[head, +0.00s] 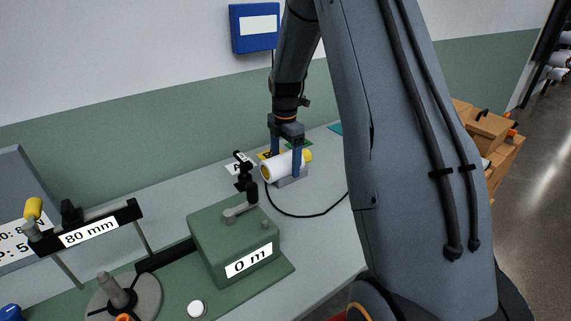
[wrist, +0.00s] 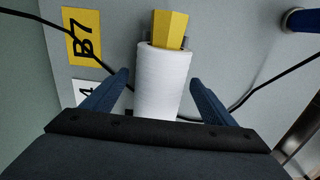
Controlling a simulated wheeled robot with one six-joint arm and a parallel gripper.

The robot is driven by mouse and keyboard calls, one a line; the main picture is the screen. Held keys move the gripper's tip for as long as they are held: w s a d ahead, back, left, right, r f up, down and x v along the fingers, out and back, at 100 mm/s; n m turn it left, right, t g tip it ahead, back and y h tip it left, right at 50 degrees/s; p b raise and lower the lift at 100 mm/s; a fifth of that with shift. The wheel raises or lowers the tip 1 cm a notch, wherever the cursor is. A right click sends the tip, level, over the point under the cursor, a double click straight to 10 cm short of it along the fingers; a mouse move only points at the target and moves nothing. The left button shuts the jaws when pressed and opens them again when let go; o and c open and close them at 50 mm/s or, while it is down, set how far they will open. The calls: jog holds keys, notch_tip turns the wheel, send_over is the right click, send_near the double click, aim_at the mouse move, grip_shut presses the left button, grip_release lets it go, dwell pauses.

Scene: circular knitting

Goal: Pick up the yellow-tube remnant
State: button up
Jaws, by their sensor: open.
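The yellow-tube remnant (head: 281,166) is a short white roll with a yellow tube end. It lies near the back of the grey-green worktop, seemingly on a small grey rest. In the wrist view the white roll (wrist: 162,82) points away from me, its yellow tube (wrist: 170,29) sticking out at the far end. My gripper (head: 287,166) is above the roll and pointing down, with one finger on each side. In the wrist view my gripper (wrist: 160,88) is open, with gaps between both fingers and the roll. The roll's near end is hidden by my gripper body.
A yellow B7 label (wrist: 85,37) lies beside the roll. A black cable (head: 300,214) curves across the worktop close by. A blue wall box (head: 254,27) hangs behind. Cardboard boxes (head: 490,135) stand at right.

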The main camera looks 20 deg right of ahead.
jog(key=c, duration=1.1)
jog(key=shift+c, duration=0.2)
